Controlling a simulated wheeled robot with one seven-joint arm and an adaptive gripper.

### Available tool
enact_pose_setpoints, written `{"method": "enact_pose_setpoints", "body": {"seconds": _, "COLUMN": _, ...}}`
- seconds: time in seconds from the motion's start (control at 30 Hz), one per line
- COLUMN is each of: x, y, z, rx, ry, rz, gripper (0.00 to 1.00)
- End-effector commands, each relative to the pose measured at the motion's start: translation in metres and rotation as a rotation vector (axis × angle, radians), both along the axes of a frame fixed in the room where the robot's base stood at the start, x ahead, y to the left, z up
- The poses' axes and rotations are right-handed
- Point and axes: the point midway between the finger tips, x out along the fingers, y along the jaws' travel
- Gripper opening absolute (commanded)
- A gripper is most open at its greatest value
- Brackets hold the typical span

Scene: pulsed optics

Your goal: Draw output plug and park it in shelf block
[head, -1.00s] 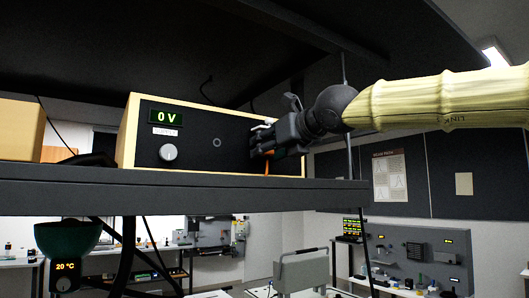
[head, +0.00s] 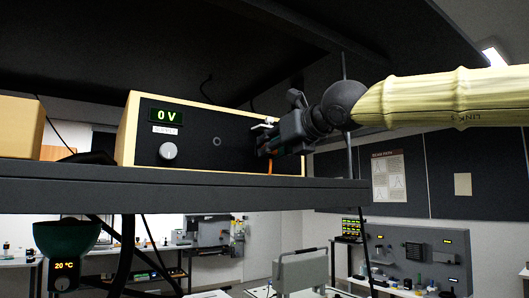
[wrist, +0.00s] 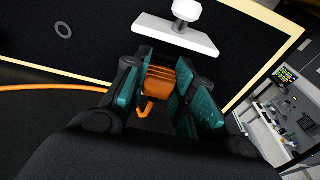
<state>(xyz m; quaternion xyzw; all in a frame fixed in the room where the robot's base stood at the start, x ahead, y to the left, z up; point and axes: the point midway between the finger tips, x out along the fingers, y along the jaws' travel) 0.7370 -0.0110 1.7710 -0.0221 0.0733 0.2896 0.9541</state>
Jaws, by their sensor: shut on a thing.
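The supply unit (head: 203,143) is a cream box with a dark front, a display reading 0 V and a knob, on the shelf. My gripper (head: 268,146) is in front of the right part of its face. In the wrist view my gripper (wrist: 158,85) is shut on the orange output plug (wrist: 160,80), which has ridges and an orange cable (wrist: 60,87) trailing left. A white plate with a knob (wrist: 176,36) lies just beyond the fingers. Whether the plug's tip is still in the face is hidden. I cannot make out the shelf block.
The shelf edge (head: 180,196) runs below the supply. A cream box (head: 20,128) stands at the left, and a thin upright post (head: 349,160) is close to my arm at the right. A dark shelf hangs overhead. A round socket (wrist: 63,30) shows on the face.

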Motion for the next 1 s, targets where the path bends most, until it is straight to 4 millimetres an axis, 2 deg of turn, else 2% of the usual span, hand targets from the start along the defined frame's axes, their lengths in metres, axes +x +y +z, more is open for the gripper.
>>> {"method": "enact_pose_setpoints", "body": {"seconds": 0.5, "x": -0.032, "y": -0.022, "z": 0.001, "rx": 0.0, "ry": -0.002, "rz": 0.0, "gripper": 0.0}}
{"method": "enact_pose_setpoints", "body": {"seconds": 0.83, "x": -0.034, "y": -0.023, "z": 0.001, "rx": 0.001, "ry": -0.002, "rz": 0.0, "gripper": 0.0}}
{"method": "enact_pose_setpoints", "body": {"seconds": 1.0, "x": -0.047, "y": -0.031, "z": 0.002, "rx": 0.002, "ry": -0.002, "rz": 0.0, "gripper": 0.0}}
